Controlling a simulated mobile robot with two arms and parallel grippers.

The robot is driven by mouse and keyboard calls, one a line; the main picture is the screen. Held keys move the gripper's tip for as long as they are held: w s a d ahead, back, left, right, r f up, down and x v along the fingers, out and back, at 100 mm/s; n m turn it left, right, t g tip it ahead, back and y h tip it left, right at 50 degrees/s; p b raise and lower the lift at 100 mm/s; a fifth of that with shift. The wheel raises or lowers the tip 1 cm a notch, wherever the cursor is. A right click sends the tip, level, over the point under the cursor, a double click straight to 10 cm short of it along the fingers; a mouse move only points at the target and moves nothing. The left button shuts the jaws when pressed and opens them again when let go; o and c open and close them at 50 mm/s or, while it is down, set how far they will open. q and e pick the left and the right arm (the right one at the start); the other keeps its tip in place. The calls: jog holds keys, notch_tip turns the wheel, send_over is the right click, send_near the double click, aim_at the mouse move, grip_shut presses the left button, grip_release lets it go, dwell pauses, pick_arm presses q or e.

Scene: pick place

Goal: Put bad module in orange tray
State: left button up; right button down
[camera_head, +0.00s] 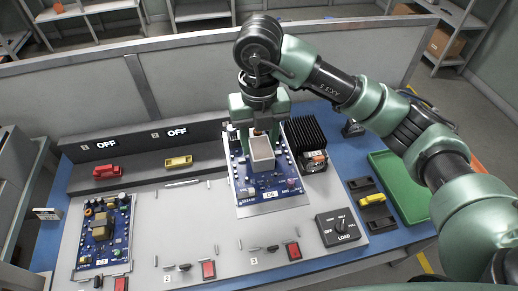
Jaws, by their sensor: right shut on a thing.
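A blue circuit module (242,184) with a pale block on it and a "D6" label is at the right bay of the grey test bench. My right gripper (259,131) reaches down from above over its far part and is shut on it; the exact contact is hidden. I cannot tell whether the module rests on the bench or is slightly raised. Another blue module (122,221) lies in the left bay. An orange edge, possibly the orange tray (478,161), shows behind my right arm at the far right and is mostly hidden. My left gripper is not in view.
A green tray (384,165), empty where visible, lies on the blue table at right. A black finned heat sink (305,133) stands close beside the held module. A LOAD knob box (338,228), red switches and a yellow-handled item (372,199) are nearby. The middle bay is bare.

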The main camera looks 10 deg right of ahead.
aim_at(260, 141)
jog(key=shift+r+p, duration=1.2)
jog(key=shift+r, duration=0.9)
jog(key=shift+d, duration=0.1)
